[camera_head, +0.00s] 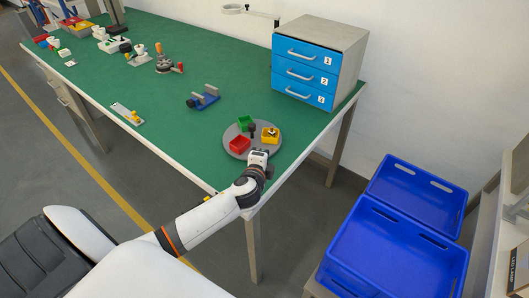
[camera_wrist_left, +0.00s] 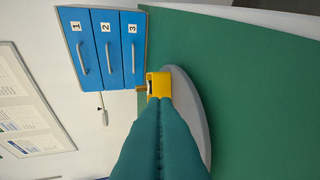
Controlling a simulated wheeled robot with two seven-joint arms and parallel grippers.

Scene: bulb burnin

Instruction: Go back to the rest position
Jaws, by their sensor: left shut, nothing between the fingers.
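My left gripper (camera_head: 252,130) reaches over the round grey turntable (camera_head: 237,152) near the table's right corner. Its dark fingers are shut and empty, among the small bins on the turntable. In the left wrist view the closed teal fingers (camera_wrist_left: 163,103) point toward the yellow bin (camera_wrist_left: 158,84); I cannot tell whether they touch it. In the head view the yellow bin (camera_head: 270,135) holds some small items, with a red bin (camera_head: 239,145) and a green bin (camera_head: 245,122) beside it. My right gripper is not in view.
A blue cabinet (camera_head: 306,73) with three numbered drawers, all shut, stands behind the turntable. A blue fixture (camera_head: 203,97) and several tools lie further left on the green table (camera_head: 185,135). Blue crates (camera_head: 395,250) stand at the right.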

